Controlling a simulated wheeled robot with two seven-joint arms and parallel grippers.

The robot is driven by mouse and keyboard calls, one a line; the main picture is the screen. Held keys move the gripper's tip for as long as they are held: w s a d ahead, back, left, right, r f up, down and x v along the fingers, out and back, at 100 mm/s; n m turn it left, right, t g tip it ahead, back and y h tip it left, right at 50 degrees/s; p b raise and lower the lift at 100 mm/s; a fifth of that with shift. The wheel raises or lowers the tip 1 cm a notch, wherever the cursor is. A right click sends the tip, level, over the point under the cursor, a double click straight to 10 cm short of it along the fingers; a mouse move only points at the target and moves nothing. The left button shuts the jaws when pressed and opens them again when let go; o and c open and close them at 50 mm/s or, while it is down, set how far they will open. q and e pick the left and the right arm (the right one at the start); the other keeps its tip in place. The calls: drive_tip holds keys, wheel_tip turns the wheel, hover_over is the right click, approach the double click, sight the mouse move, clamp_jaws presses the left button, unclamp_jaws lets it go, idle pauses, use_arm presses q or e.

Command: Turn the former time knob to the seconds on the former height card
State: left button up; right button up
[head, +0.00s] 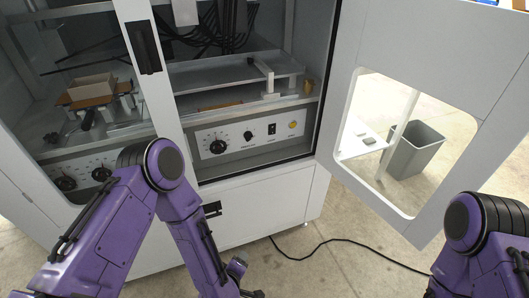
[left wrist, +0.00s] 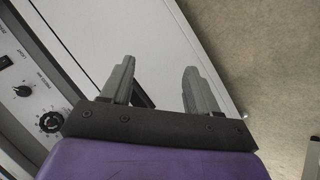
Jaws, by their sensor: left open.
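A white control panel (head: 235,150) in the open bay of the machine carries a large black dial knob (head: 217,146) with a ring of marks, and a smaller black knob (head: 248,135). The left wrist view also shows the dial knob (left wrist: 50,122) at the left edge. I cannot make out a height card. My left gripper (left wrist: 158,80) is open and empty, in front of the white lower front and right of the panel in the wrist view. My right gripper is out of view.
The panel also has a black switch (head: 271,129) and a yellow button (head: 292,124). A windowed door (head: 452,62) stands open at right, with a grey bin (head: 415,150) seen beyond it. A second panel with black knobs (head: 66,183) is at left. A black cable (head: 340,240) lies on the floor.

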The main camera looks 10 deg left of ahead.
use_arm(q)
drive_tip(key=w+d+n+t+b, duration=0.2)
drive_tip(key=w+d+n, duration=0.1)
drive_tip(key=w, duration=0.3)
drive_tip(key=w+d+n+t+b, duration=0.2)
drive_tip(key=w+d+n+b, duration=0.15)
drive_tip(key=w, duration=0.35)
drive_tip(key=n+t+y+b, duration=0.2)
drive_tip(key=n+y+b, duration=0.7)
drive_tip(key=n, duration=1.4)
approach(250, 139)
drive_tip(key=shift+m, duration=0.25)
drive_tip(key=x, duration=0.9)
drive_tip(key=shift+w+a+f, duration=0.1)
drive_tip(key=shift+w+a, duration=0.1)
drive_tip(key=shift+w, duration=0.1)
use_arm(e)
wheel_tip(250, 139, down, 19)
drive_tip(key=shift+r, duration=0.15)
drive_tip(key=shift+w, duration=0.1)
use_arm(q)
drive_tip(key=c, duration=1)
